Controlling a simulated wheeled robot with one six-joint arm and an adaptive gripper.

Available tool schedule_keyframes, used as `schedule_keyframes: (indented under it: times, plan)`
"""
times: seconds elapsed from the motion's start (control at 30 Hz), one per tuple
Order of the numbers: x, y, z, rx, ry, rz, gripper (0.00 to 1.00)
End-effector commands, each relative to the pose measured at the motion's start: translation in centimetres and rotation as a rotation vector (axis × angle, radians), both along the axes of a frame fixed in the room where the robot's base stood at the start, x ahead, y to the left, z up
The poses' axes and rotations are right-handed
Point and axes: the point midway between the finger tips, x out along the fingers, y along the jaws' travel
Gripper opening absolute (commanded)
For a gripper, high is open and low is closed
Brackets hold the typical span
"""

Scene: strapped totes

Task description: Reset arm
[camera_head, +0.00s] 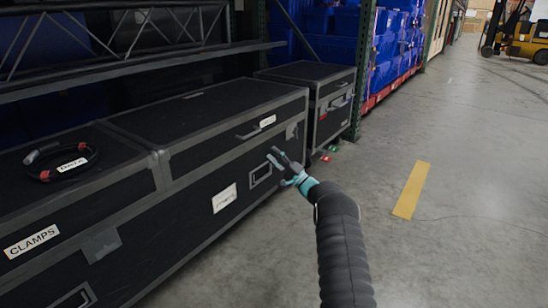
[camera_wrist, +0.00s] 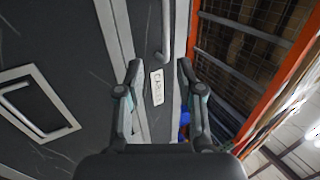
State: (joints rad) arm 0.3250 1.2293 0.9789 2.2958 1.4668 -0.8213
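My gripper (camera_head: 278,157) is in front of the long black flight case (camera_head: 190,160), near its right end, and my arm reaches up to it from the bottom of the head view. In the wrist view my gripper (camera_wrist: 160,68) has its two fingers spread apart with nothing held between them. Behind the gap are a case handle (camera_wrist: 165,30) and a small white label (camera_wrist: 157,87), too small to read surely. I cannot tell whether a fingertip touches the case.
A dark cable coil (camera_head: 62,165) with a DATA tag lies on the case lid at left, above a CLAMPS label (camera_head: 32,241). A smaller black case (camera_head: 325,90) stands behind. Blue totes (camera_head: 345,30) fill the racks. A yellow forklift (camera_head: 522,40) is far off.

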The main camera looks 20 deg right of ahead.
Motion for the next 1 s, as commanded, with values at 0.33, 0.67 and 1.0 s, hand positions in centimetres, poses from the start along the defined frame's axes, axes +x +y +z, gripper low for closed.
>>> schedule_keyframes:
  times: [0.33,0.67,1.0]
  plan:
    - [-0.2,1.9,-4.6,0.000,0.218,0.108,0.37]
    - [-7.7,7.8,-14.2,-0.218,0.705,0.336,0.37]
    - [-20.5,11.7,-10.4,-0.620,1.014,0.489,0.37]
